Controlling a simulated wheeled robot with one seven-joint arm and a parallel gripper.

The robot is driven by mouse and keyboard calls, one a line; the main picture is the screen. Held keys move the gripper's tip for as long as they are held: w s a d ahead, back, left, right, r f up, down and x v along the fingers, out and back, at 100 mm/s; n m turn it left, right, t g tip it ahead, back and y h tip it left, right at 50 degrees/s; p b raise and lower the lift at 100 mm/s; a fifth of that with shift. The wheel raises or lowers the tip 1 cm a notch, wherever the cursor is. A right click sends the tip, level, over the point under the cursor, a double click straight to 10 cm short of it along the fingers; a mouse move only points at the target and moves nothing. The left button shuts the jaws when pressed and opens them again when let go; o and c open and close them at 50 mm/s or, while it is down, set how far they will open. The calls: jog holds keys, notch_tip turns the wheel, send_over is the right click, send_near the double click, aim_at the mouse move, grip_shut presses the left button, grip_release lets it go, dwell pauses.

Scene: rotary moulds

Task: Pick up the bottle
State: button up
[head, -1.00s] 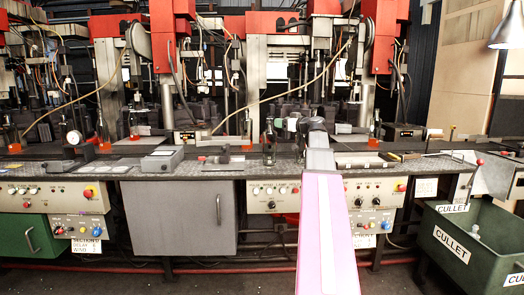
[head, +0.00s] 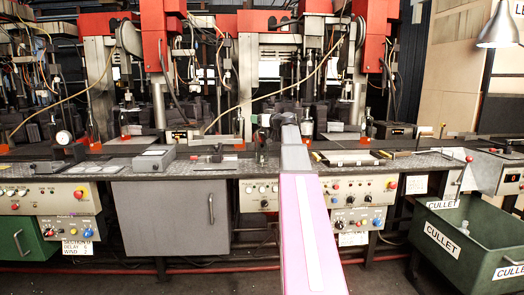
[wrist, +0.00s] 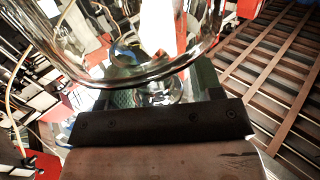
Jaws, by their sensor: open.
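A clear glass bottle (wrist: 125,65) fills the upper middle of the wrist view, very close to the camera and cut off by the top edge. My gripper (wrist: 160,118) shows there as a dark pad just below the glass. The jaws are open, and I cannot tell whether the bottle stands between them. In the head view a bottle (head: 262,147) stands upright on the bench, just left of my arm. My gripper (head: 274,122) is at the far end of the arm beside it, small and partly hidden by the arm.
The dark bench (head: 225,168) carries a grey box (head: 154,158) and a dial gauge (head: 64,138) to the left. A flat plate (head: 349,158) lies right of my arm. Red-topped machines stand behind. A green cullet bin (head: 447,240) is at the lower right.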

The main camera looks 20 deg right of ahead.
grip_shut()
jog(key=shift+r, duration=0.15)
